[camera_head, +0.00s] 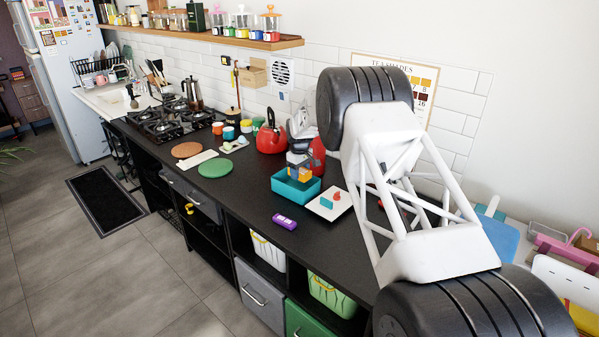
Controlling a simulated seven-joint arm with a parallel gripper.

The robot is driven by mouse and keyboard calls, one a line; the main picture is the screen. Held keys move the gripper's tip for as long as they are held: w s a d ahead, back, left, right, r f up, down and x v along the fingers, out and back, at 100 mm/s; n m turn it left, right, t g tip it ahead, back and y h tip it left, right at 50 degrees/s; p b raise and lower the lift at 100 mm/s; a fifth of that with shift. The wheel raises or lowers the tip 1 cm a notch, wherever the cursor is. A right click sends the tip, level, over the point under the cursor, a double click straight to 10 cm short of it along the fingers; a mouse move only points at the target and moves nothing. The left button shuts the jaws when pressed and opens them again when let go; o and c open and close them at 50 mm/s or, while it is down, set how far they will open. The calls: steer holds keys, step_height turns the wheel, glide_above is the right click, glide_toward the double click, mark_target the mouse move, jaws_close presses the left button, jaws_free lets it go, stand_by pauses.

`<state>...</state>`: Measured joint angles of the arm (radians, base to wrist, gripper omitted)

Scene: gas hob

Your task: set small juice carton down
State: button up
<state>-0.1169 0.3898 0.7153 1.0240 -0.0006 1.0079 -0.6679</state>
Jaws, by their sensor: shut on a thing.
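My gripper (300,157) is small in the head view and hangs over the teal open box (293,195) on the black worktop. It is shut on a small carton with orange-yellow and grey-blue patches (301,171), taken to be the juice carton. The carton is above or just inside the box; I cannot tell whether it touches the bottom. The box's front wall and the gripper hide part of the view. My white and black arm fills the right side.
A white board (342,211) with a teal and a red piece lies right of the box. A purple item (285,221) lies in front. A red kettle (270,139), a green round mat (215,168) and several cups stand left. The front worktop between has free room.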

steer(key=shift+s+a+f, duration=0.1)
steer(key=shift+f, duration=0.35)
steer(key=o, duration=1)
steer(key=shift+f, duration=0.15)
steer(key=shift+s, duration=0.1)
steer(key=shift+f, duration=0.1)
step_height(320, 180, up, 14)
stand_by(0.3)
